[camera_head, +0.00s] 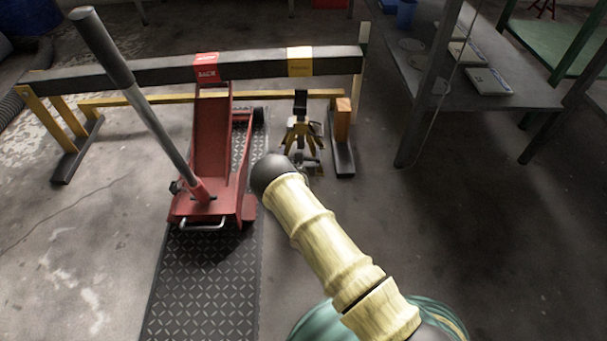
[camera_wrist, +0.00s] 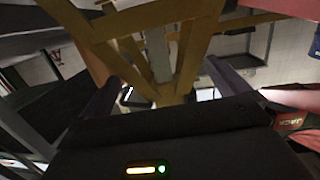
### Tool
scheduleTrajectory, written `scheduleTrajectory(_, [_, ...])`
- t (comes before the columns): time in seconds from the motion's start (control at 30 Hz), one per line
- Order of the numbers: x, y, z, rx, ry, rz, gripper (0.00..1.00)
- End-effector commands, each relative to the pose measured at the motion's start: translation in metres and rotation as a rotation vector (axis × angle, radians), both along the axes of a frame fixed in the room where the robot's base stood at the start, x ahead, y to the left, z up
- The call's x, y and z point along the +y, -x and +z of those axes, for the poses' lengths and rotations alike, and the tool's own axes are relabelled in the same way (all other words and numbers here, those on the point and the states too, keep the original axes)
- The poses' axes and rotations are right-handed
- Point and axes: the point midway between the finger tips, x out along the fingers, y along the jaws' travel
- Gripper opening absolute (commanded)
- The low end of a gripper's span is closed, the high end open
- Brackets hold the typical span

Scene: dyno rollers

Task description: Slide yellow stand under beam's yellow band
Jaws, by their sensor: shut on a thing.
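The yellow stand (camera_head: 302,131), with splayed legs and a dark top, is upright on the floor to the right of the red jack. The dark beam (camera_head: 130,72) runs across above, with its yellow band (camera_head: 300,61) nearly straight above the stand in the head view. A gap shows between the stand's top and the band; I cannot tell their depth match. My gripper (camera_head: 307,163) is low at the stand's near side, partly hidden by my arm. In the wrist view, my gripper (camera_wrist: 163,88) is shut on the stand, whose yellow legs (camera_wrist: 185,60) fill the space between the fingers.
The red floor jack (camera_head: 212,150) stands on a dark tread plate (camera_head: 205,290) under the beam's red label (camera_head: 206,68). A yellow trestle (camera_head: 48,115) is at the left. An orange block (camera_head: 342,120) and dark foot are close right of the stand. A grey table (camera_head: 480,90) stands farther right.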

Motion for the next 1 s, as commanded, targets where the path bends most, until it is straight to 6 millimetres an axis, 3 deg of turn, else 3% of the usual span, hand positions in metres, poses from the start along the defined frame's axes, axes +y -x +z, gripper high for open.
scheduleTrajectory(0.03, [-0.002,-0.001,-0.008,0.017,0.003,-0.003,0.45])
scheduleTrajectory(0.7, [0.0,-0.044,-0.008,0.017,0.003,-0.004,0.45])
scheduleTrajectory(1.0, [0.0,-0.05,-0.009,0.019,0.004,-0.004,0.45])
